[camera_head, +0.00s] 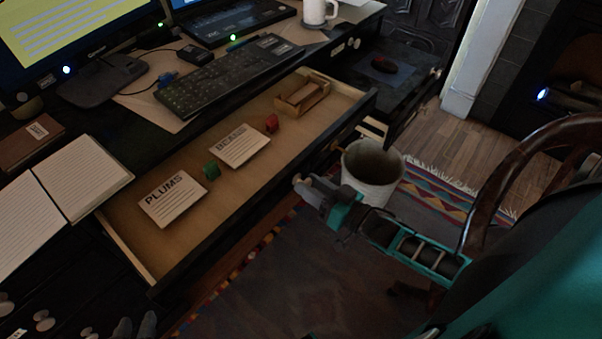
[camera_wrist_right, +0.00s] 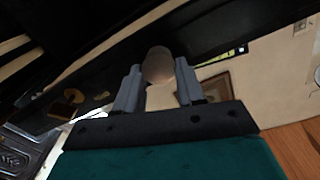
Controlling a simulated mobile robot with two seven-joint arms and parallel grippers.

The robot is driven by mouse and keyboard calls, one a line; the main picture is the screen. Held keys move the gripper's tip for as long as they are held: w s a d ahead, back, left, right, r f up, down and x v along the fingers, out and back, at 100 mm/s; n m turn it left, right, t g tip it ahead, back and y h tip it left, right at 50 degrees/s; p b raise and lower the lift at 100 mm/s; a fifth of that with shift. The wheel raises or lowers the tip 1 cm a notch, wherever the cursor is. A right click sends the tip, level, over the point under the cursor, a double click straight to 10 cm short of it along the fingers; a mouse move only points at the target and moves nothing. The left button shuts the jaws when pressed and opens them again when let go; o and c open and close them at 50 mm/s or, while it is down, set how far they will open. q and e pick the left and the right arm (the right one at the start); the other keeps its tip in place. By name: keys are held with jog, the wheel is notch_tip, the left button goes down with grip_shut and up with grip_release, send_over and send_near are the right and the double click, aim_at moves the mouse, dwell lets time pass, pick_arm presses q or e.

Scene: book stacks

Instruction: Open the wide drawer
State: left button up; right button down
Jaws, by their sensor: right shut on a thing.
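The wide drawer (camera_head: 196,234) under the desk is pulled well out, with its wooden inside showing. Inside lie a PLUMS card (camera_head: 172,198), a second card (camera_head: 239,146), a green block (camera_head: 211,170), a red block (camera_head: 271,123) and a small wooden tray (camera_head: 302,97). My right gripper (camera_head: 306,189) is at the drawer's front, shut on a round knob (camera_wrist_right: 158,65), which sits between its fingers in the right wrist view. Two grey fingertips of my left gripper (camera_head: 134,326) show at the bottom edge, apart and empty, below the drawer's left end.
A waste bin (camera_head: 372,178) stands on the floor just beyond my right gripper. A wooden chair (camera_head: 487,190) is at the right. A keyboard (camera_head: 220,78), monitors, a mug (camera_head: 318,12) and an open notebook (camera_head: 80,177) are on the desk. A patterned rug covers the floor ahead.

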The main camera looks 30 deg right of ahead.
jog(key=shift+s+d, duration=0.1)
jog(key=shift+s, duration=0.25)
jog(key=shift+f, duration=0.1)
jog(key=c, duration=0.7)
grip_release()
jog(key=v, duration=0.7)
jog(key=shift+s+p, duration=0.2)
jog(key=shift+p, duration=0.15)
